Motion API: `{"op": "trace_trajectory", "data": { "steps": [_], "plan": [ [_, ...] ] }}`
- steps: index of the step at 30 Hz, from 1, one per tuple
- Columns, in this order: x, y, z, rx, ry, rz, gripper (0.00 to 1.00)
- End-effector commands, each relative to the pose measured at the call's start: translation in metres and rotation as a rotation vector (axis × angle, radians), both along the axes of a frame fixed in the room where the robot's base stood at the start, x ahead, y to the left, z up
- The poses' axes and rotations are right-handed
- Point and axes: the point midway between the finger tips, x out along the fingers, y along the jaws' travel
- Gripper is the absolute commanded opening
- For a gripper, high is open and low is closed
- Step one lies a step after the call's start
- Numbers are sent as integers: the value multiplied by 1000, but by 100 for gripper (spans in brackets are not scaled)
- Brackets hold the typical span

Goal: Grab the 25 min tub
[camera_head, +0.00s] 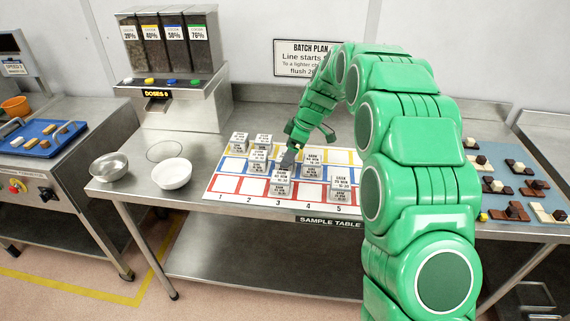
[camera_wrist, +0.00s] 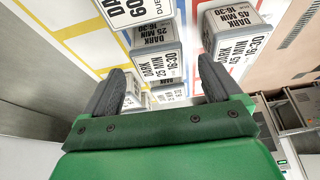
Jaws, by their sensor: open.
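In the wrist view, a pale tub (camera_wrist: 160,66) with a label reading DARK 25 MIN 16:30 on its lid and side stands between and just beyond my two fingertips. My gripper (camera_wrist: 160,80) is open and empty, one dark finger on each side of the view. In the head view, my gripper (camera_head: 291,156) reaches down among the tubs on the mat, its fingers partly hidden by the arm and too small to make out. The labels there are too small to tell which tub is the 25 min one.
A DARK 45 MIN tub (camera_wrist: 235,45) stands close beyond the right finger. Another tub (camera_wrist: 122,10) is at the top. Several tubs share the numbered mat (camera_head: 222,186). A white bowl (camera_head: 172,174) and a metal bowl (camera_head: 108,167) stand left of it, by the dispenser (camera_head: 180,104).

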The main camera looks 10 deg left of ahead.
Motion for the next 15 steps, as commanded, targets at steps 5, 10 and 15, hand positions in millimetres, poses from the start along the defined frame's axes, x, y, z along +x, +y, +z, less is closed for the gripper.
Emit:
{"op": "trace_trajectory", "data": {
  "steps": [5, 10, 15],
  "plan": [
    [0, 4, -18, -1, 4, -1, 92],
    [1, 13, -38, -1, 2, 2, 92],
    [2, 16, -45, 0, -2, 0, 92]
  ]
}}
